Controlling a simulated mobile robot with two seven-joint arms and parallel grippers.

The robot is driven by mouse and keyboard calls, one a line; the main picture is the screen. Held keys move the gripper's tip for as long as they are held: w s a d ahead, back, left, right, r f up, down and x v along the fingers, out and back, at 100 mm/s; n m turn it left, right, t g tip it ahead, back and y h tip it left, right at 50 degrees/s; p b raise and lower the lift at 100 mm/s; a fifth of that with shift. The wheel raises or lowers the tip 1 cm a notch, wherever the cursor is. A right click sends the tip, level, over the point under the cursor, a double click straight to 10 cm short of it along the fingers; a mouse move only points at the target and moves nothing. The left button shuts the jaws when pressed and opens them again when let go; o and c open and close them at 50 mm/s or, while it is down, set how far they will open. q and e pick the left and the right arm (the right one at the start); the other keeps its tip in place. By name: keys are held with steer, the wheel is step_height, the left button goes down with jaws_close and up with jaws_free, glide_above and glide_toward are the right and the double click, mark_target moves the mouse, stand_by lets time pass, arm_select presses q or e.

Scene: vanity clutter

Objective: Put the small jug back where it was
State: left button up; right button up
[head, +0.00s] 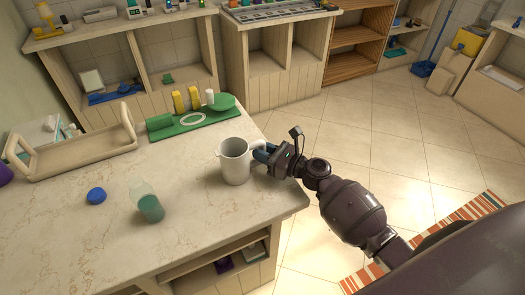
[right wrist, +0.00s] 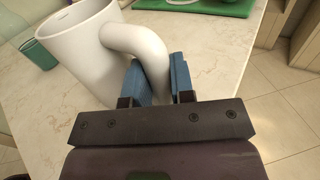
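The small jug (head: 236,162) is white, upright, and at the right part of the marble counter, near its edge. It also shows large in the right wrist view (right wrist: 78,50), with its handle towards me. My right gripper (head: 266,154) reaches in from the right at the handle. In the right wrist view its two blue fingers (right wrist: 160,80) lie on either side of the handle, close against it. The jug's base looks on or just above the counter; I cannot tell which. My left gripper is not in view.
A green-tinted cup (head: 150,207) and a blue lid (head: 96,195) stand left of the jug. A wooden tray (head: 85,155) and a green mat (head: 165,131) with several items lie behind. The counter in front of the jug is clear. Shelves line the wall.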

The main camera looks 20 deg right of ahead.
steer(key=o, duration=0.4)
steer(key=shift+o, duration=0.2)
steer(key=shift+r, duration=0.15)
steer(key=v, duration=1.2)
steer(key=shift+s, duration=0.15)
